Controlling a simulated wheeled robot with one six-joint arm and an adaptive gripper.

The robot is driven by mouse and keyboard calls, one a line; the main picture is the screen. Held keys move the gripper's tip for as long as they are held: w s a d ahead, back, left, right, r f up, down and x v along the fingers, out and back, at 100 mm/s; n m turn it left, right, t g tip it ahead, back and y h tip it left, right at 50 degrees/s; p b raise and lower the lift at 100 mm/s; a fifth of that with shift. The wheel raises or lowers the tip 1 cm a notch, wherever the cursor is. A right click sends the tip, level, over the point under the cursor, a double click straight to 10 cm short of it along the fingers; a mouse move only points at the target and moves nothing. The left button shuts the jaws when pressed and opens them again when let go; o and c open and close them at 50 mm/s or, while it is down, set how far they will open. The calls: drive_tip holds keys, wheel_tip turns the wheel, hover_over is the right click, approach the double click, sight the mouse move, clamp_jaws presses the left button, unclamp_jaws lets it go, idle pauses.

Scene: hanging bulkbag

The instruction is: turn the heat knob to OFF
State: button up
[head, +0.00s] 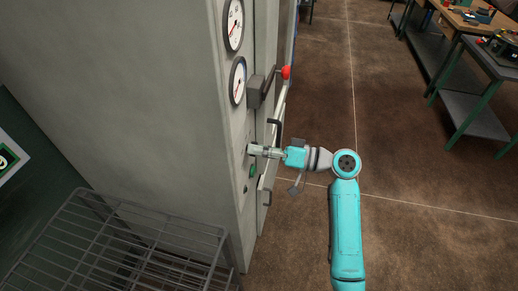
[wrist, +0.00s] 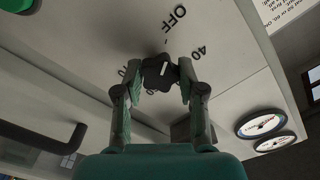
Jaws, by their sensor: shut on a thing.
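The heat knob (wrist: 156,74) is a dark, lobed knob on the pale panel, with a short white pointer line on its upper right part. The word OFF (wrist: 174,18) is printed above it in the wrist view, and the number 40 (wrist: 198,52) to its upper right. Other numbers at its left are partly covered by a finger. The pointer sits nearer the 40 side; its exact direction is hard to tell. My gripper (wrist: 158,68) is shut on the knob, one finger on each side. In the head view my gripper (head: 257,151) reaches the cabinet front and mostly hides the knob.
The tall grey cabinet (head: 170,90) carries two round gauges (head: 233,25), a red-ended lever (head: 286,72) and dark handles (head: 274,132). A green button (head: 252,171) sits below my gripper. A wire rack (head: 140,245) stands at lower left. The brown floor at right is open, with workbenches (head: 480,65) beyond.

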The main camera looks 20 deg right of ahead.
drive_tip(key=shift+f+n, duration=0.1)
drive_tip(key=shift+n, duration=0.2)
drive_tip(key=o, duration=1.2)
drive_tip(key=shift+c, duration=0.2)
drive_tip(key=shift+s+d, duration=0.1)
drive_tip(key=v, duration=1.1)
drive_tip(key=shift+s+d, duration=0.2)
drive_tip(key=shift+d, duration=0.1)
